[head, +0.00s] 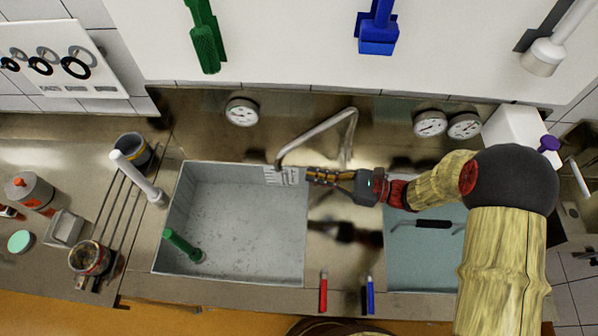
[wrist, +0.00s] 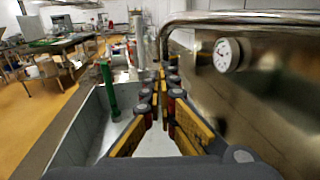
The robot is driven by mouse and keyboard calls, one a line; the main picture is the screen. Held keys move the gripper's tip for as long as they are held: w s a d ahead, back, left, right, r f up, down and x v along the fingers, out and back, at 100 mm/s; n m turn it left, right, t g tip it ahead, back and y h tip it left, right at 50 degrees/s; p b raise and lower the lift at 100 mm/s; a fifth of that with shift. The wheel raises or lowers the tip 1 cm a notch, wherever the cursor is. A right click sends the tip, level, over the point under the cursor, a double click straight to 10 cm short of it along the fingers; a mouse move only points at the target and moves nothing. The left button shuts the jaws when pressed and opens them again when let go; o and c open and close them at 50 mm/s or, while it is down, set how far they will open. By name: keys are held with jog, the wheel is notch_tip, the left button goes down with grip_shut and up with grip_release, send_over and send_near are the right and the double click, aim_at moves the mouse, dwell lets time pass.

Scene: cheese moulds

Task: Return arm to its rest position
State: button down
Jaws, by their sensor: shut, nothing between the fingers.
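My gripper (head: 312,176) is at the end of my wood-textured arm, which reaches in from the right in the head view. It is shut and empty. It hangs over the divider and the right rim of the left sink basin (head: 235,225), just below the bent metal tap (head: 318,133). In the wrist view its yellow-and-black fingers (wrist: 162,95) point along the basin, with the tap pipe close on the right.
A green-handled brush (head: 183,245) stands in the left basin. The right basin (head: 415,260) holds bluish liquid and a dark-handled tool (head: 433,224). Red (head: 323,292) and blue (head: 370,296) pens lie at the front edge. Gauges (head: 242,111) line the back.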

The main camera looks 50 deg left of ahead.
jog(key=v, duration=0.7)
jog(key=shift+s+d, duration=0.15)
jog(key=shift+d, duration=0.35)
jog(key=s+d+f+n+h+b, duration=0.1)
jog(key=s+d+f+n+h, duration=0.25)
jog(key=d, duration=0.25)
jog(key=s+d+f+n+h, duration=0.2)
jog(key=s+d+n+h, duration=0.1)
jog(key=d+h, duration=0.25)
jog(key=w+d+r+n+t+h+b, duration=0.25)
jog(key=d+r+t, duration=0.2)
jog(key=d, duration=0.55)
jog(key=w+d+r+n+t+h+b, duration=0.1)
jog(key=w+d+r+n+t+b, duration=0.15)
jog(key=d+t, duration=0.45)
jog(key=s+d+r+t+h+b, duration=0.1)
jog(key=d+r+t+b, duration=0.3)
jog(key=d+r, duration=0.5)
jog(key=d+h+b, duration=0.1)
jog(key=d, duration=0.3)
jog(key=shift+s+d+r+m+t, duration=0.25)
jog(key=shift+r+m+t, duration=0.1)
